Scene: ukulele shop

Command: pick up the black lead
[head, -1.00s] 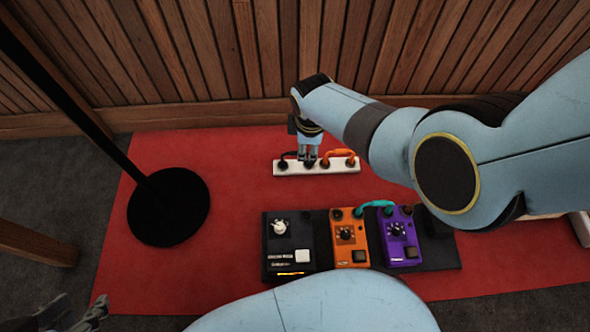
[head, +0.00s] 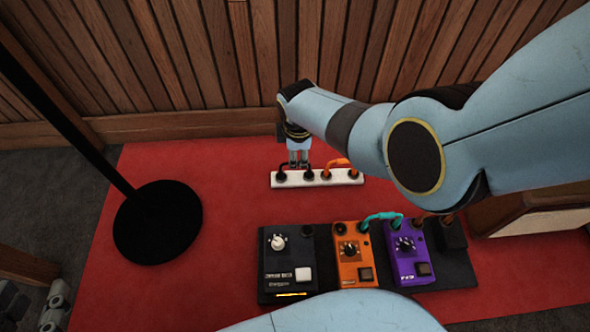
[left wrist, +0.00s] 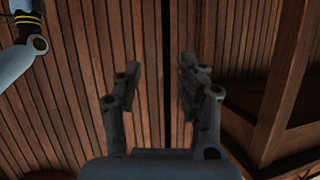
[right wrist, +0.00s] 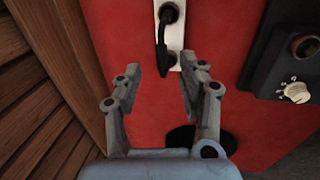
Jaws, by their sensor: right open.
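The black lead (right wrist: 162,40) is a short loop with its plugs in a white socket strip (right wrist: 180,8). In the head view the strip (head: 345,178) lies on the red mat, with the lead's dark plugs (head: 282,176) at its left end. My right gripper (head: 299,163) hangs just behind the strip, over the lead. In the right wrist view the gripper (right wrist: 162,70) is open and empty, with the lead just beyond and between its fingertips. My left gripper (left wrist: 159,72) is open and empty, facing the wooden wall. It shows partly at the head view's lower left (head: 55,308).
An orange lead (head: 340,162) occupies the strip's right sockets. Black, orange (head: 354,255) and purple (head: 412,253) pedals stand on a dark board in front. A black round stand base (head: 158,222) is at left. The wooden wall (head: 220,60) stands close behind.

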